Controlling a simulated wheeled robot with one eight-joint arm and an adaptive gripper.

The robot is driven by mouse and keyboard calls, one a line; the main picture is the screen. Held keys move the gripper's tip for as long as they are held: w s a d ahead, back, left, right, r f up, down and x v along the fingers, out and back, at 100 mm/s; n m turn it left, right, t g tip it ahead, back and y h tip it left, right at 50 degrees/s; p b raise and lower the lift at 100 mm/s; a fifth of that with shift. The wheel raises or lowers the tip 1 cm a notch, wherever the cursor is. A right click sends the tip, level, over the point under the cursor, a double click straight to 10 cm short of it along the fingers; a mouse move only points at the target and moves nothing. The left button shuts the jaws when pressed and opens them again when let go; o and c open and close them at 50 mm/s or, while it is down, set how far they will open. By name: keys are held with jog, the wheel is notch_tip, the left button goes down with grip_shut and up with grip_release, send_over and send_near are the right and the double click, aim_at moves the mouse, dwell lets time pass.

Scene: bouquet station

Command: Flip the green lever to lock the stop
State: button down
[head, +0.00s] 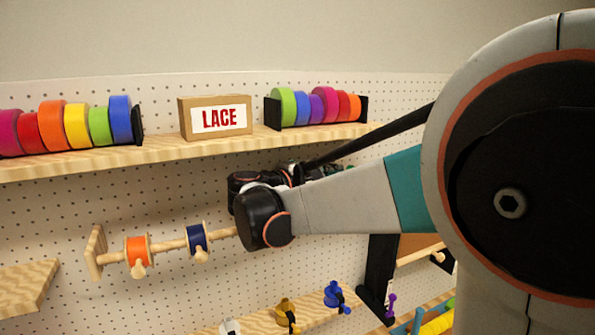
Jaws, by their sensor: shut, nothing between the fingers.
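I cannot make out a green lever or its stop in the head view. Small green patches (348,168) show just above my forearm, mostly covered by it, and I cannot tell what they are. My arm reaches in from the right and hides the middle of the pegboard. Its dark wrist joints are in front of the board, below the shelf. My gripper's fingers cannot be made out; they are hidden behind the arm or out of the picture.
A wooden shelf (80,163) holds colored ribbon rolls and a LACE box (215,118). A wooden rod (170,244) with orange (138,249) and navy (197,237) spools runs close to my wrist. Yellow (287,311) and blue (336,296) fittings sit on a lower ledge (258,322).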

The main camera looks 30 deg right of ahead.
dwell(0.3)
jog(key=shift+s+r+m, duration=0.15)
jog(key=shift+s+m, duration=0.05)
jog(key=shift+m, duration=0.2)
